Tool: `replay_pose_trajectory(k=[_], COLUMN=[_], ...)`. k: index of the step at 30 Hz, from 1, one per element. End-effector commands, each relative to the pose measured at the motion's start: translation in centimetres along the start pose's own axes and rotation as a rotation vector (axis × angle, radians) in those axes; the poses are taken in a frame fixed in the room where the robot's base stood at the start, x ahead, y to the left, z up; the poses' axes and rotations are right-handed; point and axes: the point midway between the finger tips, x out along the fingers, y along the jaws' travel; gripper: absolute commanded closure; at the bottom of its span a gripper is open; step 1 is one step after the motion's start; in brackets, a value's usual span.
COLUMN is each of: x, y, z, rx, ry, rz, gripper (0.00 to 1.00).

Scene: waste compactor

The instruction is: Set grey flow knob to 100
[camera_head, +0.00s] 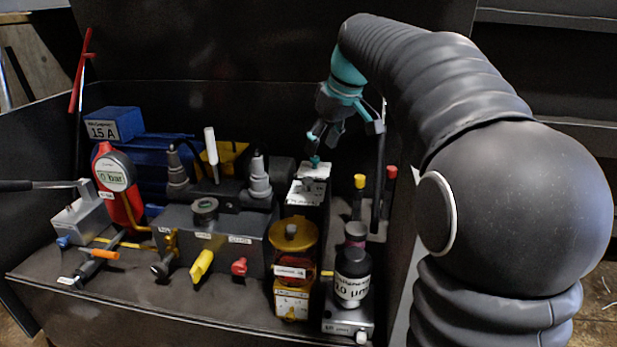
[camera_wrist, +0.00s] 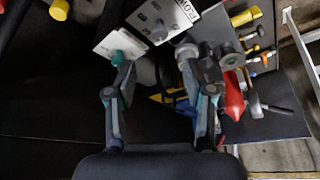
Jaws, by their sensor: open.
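The flow unit is a dark box (camera_head: 304,210) with a white and grey labelled top, right of centre in the head view. In the wrist view its grey face (camera_wrist: 151,18) carries small dark marks and a "FLOW" label (camera_wrist: 187,10). A small grey knob seems to be on that face, but its setting is too small to read. My gripper (camera_head: 318,150) is over the back of the box, pointing down. In the wrist view my gripper (camera_wrist: 152,58) is open, its fingers wide apart with nothing between them. I cannot tell whether a fingertip touches the box.
A yellow-lidded jar (camera_head: 293,235) and a dark bottle (camera_head: 353,276) stand in front of the box. A large grey valve block (camera_head: 215,240) is at left, with a red gauge (camera_head: 118,185) beyond. Yellow-capped (camera_head: 359,182) and red-capped (camera_head: 391,173) items stand to the right.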

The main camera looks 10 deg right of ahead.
Motion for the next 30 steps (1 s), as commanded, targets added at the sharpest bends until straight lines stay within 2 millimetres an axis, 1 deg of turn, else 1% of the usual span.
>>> replay_pose_trajectory(k=[1, 6, 9, 15, 21, 30], x=[1.2, 4.4, 6.2, 9.1, 10.3, 10.5], y=[-0.1, 0.0, -0.1, 0.0, 0.0, 0.0], z=[0.1, 0.1, 0.1, 0.1, 0.0, 0.0], rx=[0.000, 0.001, 0.001, 0.001, 0.002, 0.002], ry=[-0.002, -0.002, -0.002, -0.001, 0.001, 0.001], rz=[-0.002, -0.001, -0.002, 0.000, 0.001, 0.001], gripper=[0.47, 0.47, 0.47, 0.47, 0.47, 0.47])
